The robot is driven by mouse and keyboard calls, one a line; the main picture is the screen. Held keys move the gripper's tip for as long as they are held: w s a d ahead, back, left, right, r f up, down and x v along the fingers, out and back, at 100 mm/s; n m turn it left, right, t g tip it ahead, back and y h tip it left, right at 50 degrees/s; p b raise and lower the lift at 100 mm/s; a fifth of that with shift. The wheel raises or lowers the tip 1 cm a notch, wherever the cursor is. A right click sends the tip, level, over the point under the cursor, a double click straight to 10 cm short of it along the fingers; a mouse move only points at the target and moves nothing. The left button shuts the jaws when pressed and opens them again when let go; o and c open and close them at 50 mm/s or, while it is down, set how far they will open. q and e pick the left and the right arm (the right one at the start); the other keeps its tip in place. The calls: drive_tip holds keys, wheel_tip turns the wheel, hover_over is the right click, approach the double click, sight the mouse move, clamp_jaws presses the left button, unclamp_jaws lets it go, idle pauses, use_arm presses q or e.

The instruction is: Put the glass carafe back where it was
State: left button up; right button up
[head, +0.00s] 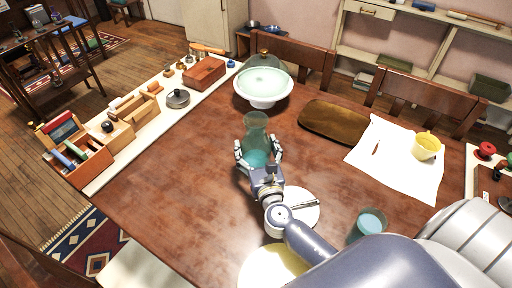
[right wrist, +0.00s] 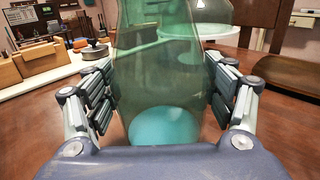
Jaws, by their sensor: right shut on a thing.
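The glass carafe (head: 256,133) is a clear green-tinted vessel, upright, with a teal patch low inside it. It also fills the middle of the right wrist view (right wrist: 160,85). My right gripper (head: 258,158) is shut on the carafe, with a finger on each side of its lower body. The carafe is over the middle of the dark wooden table (head: 185,185); I cannot tell whether its base touches the wood. My left gripper does not show.
A pale green cake stand (head: 262,101) is behind the carafe. A brown tray (head: 333,122), a white cloth (head: 392,172) with a yellow cup (head: 427,146), and a teal glass (head: 369,223) are to the right. Boxes line the left edge. Bare wood lies left of the carafe.

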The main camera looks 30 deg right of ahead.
drive_tip(key=o, duration=1.7)
drive_tip(key=shift+o, duration=0.2)
drive_tip(key=b+v, duration=0.1)
drive_tip(key=v, duration=0.9)
drive_tip(key=shift+s+a+b, duration=0.1)
drive_tip(key=shift+s+b, duration=0.25)
drive_tip(key=shift+b, duration=0.05)
drive_tip(key=shift+s+a+r, duration=0.1)
drive_tip(key=shift+s+a, duration=0.05)
drive_tip(key=shift+s, duration=0.45)
